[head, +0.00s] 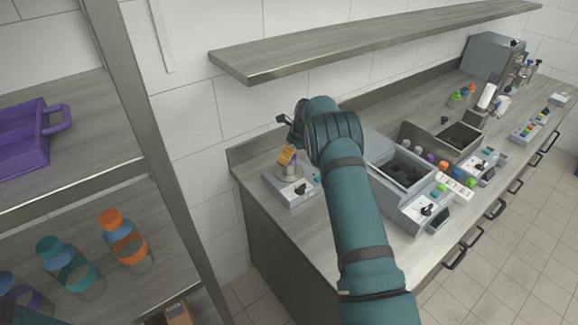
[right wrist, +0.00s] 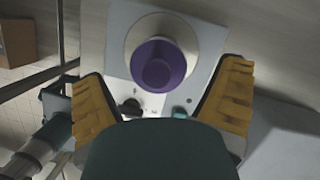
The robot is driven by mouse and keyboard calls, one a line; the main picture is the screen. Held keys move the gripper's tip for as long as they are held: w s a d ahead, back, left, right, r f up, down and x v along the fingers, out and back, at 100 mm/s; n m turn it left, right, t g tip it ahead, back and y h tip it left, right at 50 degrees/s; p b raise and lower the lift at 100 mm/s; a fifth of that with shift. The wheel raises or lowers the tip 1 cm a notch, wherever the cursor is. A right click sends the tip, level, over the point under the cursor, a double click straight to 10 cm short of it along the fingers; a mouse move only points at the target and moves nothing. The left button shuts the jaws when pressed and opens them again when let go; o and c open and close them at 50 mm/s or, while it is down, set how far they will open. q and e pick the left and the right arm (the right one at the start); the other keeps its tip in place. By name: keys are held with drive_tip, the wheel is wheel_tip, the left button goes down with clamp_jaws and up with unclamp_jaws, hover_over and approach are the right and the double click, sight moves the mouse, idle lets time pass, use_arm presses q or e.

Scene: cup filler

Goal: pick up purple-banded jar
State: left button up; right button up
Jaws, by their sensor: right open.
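A jar with a purple band (head: 36,302) stands on the lower left shelf, cut off by the picture's left edge. My right gripper (head: 288,152) is above a small grey device (head: 287,191) at the near-left end of the counter. In the right wrist view, the right gripper (right wrist: 168,108) is open, its yellow-padded fingers apart. A purple round-topped object (right wrist: 160,64) stands on a pale round plate of that device, just beyond the fingertips, and nothing is gripped. Its sides are hidden from above, so I cannot tell whether it has a band. My left gripper is not in view.
Orange-banded (head: 125,240) and teal-banded (head: 71,268) jars stand on the same shelf. A purple tray (head: 22,146) sits on the shelf above. A long wall shelf (head: 370,45) hangs over the counter. A grey bin unit (head: 398,182) stands right of my arm.

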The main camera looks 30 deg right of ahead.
sight(291, 169)
drive_tip(key=x, duration=0.4)
drive_tip(key=shift+w+a+f, duration=0.1)
drive_tip(key=shift+f, duration=0.1)
drive_tip(key=shift+c, duration=0.2)
drive_tip(key=c, duration=1.3)
